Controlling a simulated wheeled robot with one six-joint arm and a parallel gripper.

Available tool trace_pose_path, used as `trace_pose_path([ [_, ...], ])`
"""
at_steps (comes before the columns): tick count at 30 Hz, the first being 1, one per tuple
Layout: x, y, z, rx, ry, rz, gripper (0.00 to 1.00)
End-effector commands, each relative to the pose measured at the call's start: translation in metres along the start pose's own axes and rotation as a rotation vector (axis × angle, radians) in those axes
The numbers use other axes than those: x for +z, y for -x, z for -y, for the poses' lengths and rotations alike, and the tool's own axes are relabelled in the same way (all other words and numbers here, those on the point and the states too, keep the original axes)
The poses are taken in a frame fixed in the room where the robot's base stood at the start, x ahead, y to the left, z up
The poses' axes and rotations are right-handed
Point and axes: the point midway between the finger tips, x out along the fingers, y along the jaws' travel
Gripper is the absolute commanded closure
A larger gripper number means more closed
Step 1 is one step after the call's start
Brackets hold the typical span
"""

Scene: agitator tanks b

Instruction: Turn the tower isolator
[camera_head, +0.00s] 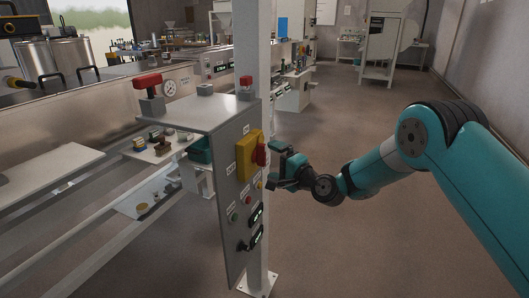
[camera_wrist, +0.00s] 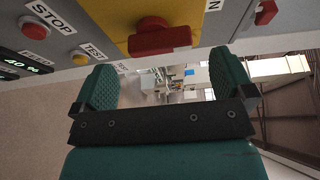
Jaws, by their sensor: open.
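A red rotary handle (camera_head: 260,154) on a yellow plate (camera_head: 243,158), which looks like the isolator, sits on the grey panel's right-hand face. The red handle also shows at the top of the wrist view (camera_wrist: 160,38), on its yellow plate (camera_wrist: 112,18). My gripper (camera_head: 277,165) is just right of the handle in the head view. In the wrist view my gripper (camera_wrist: 166,76) is open with nothing between its green fingers. The handle appears beyond the fingertips, apart from them. The exact distance is hard to tell.
The panel (camera_head: 228,240) also bears small buttons and displays, with a red STOP button (camera_wrist: 34,29) and a yellow TEST button (camera_wrist: 80,58) close by. A white post (camera_head: 266,90) stands behind the panel. A red-handled valve (camera_head: 147,82) is at left. Open floor lies at right.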

Motion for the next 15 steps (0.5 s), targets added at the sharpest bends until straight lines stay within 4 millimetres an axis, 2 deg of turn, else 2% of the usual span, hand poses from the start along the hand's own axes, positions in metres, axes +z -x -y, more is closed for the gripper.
trace_pose_path([
  [3,0.001,-0.022,0.001,-0.002,0.0,0.001,0.0],
  [6,0.0,-0.034,0.0,-0.001,0.001,0.001,0.0],
  [15,0.0,-0.046,-0.001,0.001,-0.002,-0.001,0.0],
])
